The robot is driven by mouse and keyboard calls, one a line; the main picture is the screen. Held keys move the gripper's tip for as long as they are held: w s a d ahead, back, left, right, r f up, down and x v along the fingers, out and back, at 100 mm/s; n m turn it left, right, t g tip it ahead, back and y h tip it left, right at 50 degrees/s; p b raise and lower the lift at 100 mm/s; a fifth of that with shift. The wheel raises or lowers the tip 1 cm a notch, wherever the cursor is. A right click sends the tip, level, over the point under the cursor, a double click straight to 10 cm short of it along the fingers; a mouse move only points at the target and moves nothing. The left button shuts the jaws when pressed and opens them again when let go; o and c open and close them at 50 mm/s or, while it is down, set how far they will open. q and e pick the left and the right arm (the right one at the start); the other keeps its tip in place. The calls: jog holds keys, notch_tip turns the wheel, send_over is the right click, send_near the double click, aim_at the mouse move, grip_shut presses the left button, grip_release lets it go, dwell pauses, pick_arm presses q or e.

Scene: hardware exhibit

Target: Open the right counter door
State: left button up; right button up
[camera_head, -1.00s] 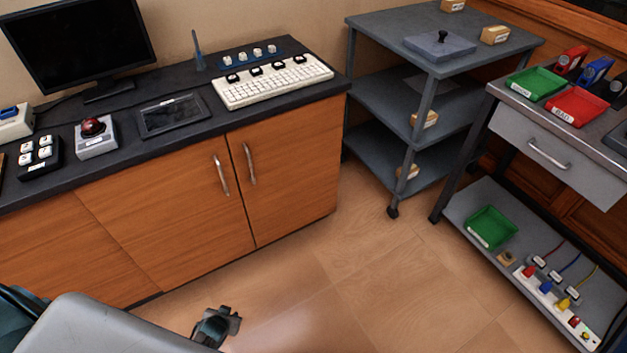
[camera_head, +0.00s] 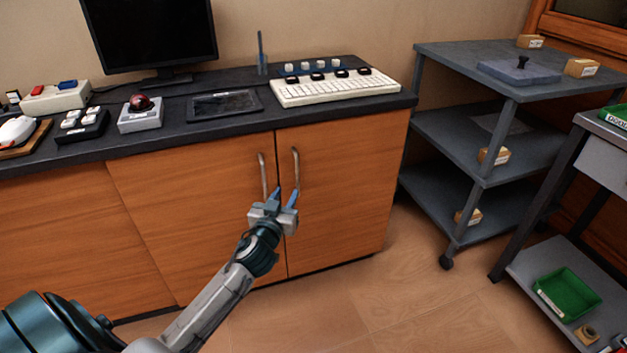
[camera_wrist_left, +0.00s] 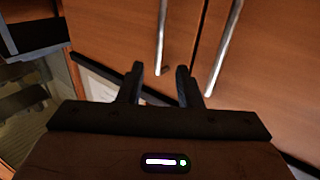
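The right counter door (camera_head: 345,190) is an orange-brown wood panel, shut flush beside the left door (camera_head: 200,205). Its upright metal handle (camera_head: 296,165) is near the seam, with the left door's handle (camera_head: 263,172) close beside it. My left gripper (camera_head: 284,193) is in front of the handles' lower ends, its fingers apart. In the left wrist view, the open gripper (camera_wrist_left: 160,76) has one handle (camera_wrist_left: 160,38) beyond and between its fingertips, and another handle (camera_wrist_left: 225,45) to the right. I see no grip on either; contact is unclear. My right gripper is out of view.
The dark countertop (camera_head: 226,124) carries a monitor (camera_head: 150,35), a white keyboard (camera_head: 330,90) and button boxes. A grey shelf cart (camera_head: 450,150) stands right of the counter, with floor between. A metal table (camera_head: 540,272) with a green tray (camera_head: 567,294) is at far right.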

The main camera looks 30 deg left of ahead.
aim_at(297, 173)
pick_arm(q)
jog(key=x, duration=0.9)
jog(key=shift+w, duration=0.35)
jog(key=shift+f, duration=0.1)
grip_shut()
